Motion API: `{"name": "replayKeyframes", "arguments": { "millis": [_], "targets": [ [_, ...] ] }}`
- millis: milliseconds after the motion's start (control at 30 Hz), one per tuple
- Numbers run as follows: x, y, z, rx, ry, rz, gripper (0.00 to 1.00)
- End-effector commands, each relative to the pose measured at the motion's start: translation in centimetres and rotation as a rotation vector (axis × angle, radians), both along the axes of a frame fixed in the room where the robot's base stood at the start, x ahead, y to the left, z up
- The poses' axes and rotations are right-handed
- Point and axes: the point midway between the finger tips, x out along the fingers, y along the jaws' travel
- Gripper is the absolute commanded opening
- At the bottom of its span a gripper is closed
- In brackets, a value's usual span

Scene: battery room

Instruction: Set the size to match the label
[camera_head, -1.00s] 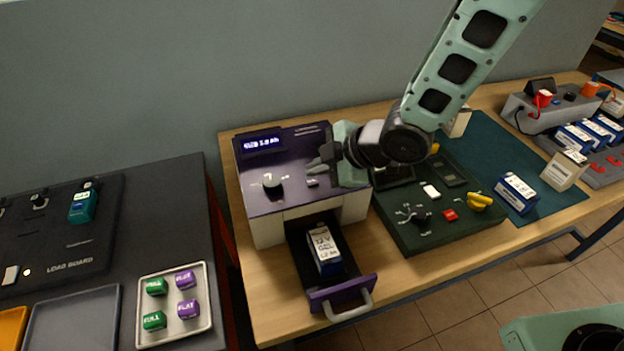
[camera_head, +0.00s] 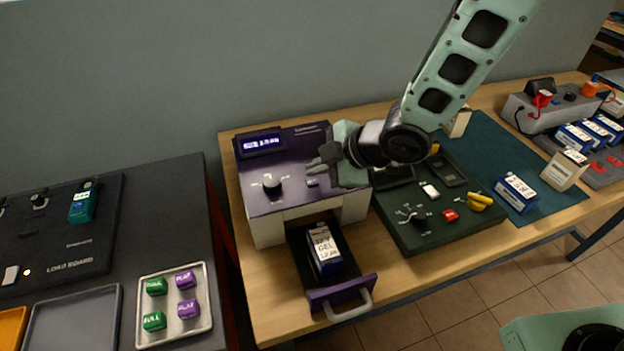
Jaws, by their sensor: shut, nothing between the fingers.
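The purple and white tester (camera_head: 300,211) stands on the wooden table with a lit display (camera_head: 262,143), whose text is too small to read surely. My gripper (camera_head: 318,164) is shut and empty, just above the tester's top near the button. Whether it touches anything is unclear.
A metal tray (camera_head: 148,278) with green and purple blocks lies on the dark left bench. The table's front strip is clear.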

Motion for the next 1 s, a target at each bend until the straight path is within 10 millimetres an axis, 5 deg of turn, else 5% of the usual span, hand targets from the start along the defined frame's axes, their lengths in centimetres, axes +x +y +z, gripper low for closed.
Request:
{"name": "replayKeyframes", "arguments": {
  "millis": [1000],
  "targets": [
    [0.0,0.0,-1.2,0.0,0.0,0.0,0.0]
  ]
}}
